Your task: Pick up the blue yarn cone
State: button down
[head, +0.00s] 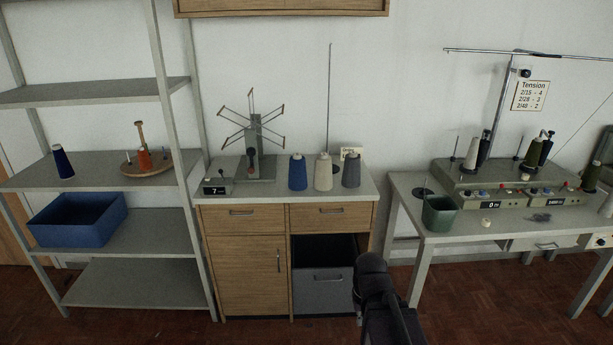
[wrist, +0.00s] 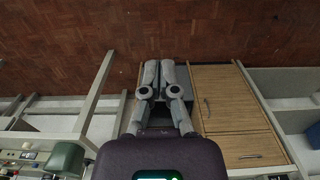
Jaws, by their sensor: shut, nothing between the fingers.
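The blue yarn cone (head: 298,172) stands upright on the grey top of the wooden cabinet (head: 242,213), left of a cream cone (head: 323,172) and a grey cone (head: 351,170). A darker navy cone (head: 63,161) stands on the shelf at the far left. My gripper (wrist: 166,64) is shut and empty in the wrist view, with the floor and cabinet front behind it. My dark arm shows in the head view in front of the cabinet's right side, well apart from the blue cone. The blue cone is not visible in the wrist view.
A skein winder (head: 254,150) and a small counter box (head: 217,186) stand left of the cones. A thin rod rises behind them. A grey drawer (head: 322,290) sits in the cabinet's open bay. A green bin (head: 439,214) stands on the right table. A blue crate (head: 78,218) is on the shelves.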

aim_at(298, 178)
jog(key=u, duration=0.55)
jog(key=i, duration=1.9)
jog(key=z, duration=0.55)
